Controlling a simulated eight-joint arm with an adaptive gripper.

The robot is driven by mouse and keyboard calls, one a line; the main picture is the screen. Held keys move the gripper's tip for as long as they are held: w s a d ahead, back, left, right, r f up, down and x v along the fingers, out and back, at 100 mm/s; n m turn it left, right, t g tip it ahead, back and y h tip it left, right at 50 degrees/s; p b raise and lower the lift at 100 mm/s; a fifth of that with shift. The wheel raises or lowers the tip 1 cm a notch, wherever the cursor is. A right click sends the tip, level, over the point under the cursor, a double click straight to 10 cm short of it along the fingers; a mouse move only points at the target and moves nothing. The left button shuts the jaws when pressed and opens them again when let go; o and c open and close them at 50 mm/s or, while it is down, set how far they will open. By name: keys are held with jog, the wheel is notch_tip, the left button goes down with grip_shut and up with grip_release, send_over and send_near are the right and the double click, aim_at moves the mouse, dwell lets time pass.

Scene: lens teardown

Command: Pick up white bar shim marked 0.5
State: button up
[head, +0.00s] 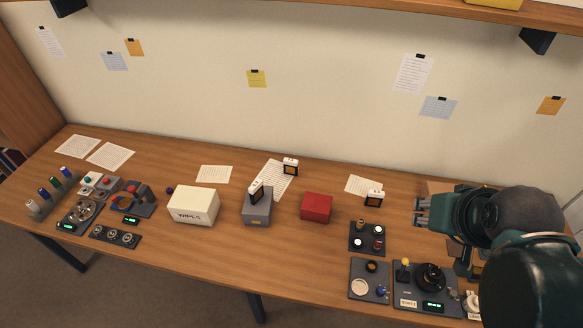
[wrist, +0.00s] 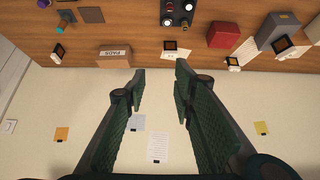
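I cannot make out a 0.5 mark anywhere. Several small upright pieces with a white top and dark square face stand on the table: one at the back (head: 290,167), one on or against the grey block (head: 255,192), one right of the red box (head: 374,198). In the wrist view similar pieces show at upper centre (wrist: 171,45) and upper right (wrist: 281,44). None is clearly the white bar shim. My gripper (head: 420,210) is over the table's right end; in the wrist view (wrist: 160,80) its fingers are apart and empty, facing the wall.
A white WIPES box (head: 193,206), a red box (head: 316,207) and a grey block (head: 257,213) stand mid-table. Devices crowd the left end and the front right. A PADS carton (wrist: 115,56) is near my fingertips in the wrist view. Bare wood shows at front centre.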

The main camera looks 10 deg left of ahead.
jog(key=shift+o, duration=0.6)
jog(key=w+a+r+n+g, duration=0.25)
jog(key=w+a+n, duration=0.35)
jog(key=w, duration=0.7)
jog(key=n+g+b, duration=0.2)
jog(key=n+g, duration=0.3)
jog(key=n, duration=0.6)
send_over(290, 160)
jog(key=f, duration=2.7)
jog(key=shift+s+d, duration=0.1)
jog(key=shift+d, duration=0.2)
jog(key=shift+a+f, duration=0.2)
jog(key=shift+f, duration=0.2)
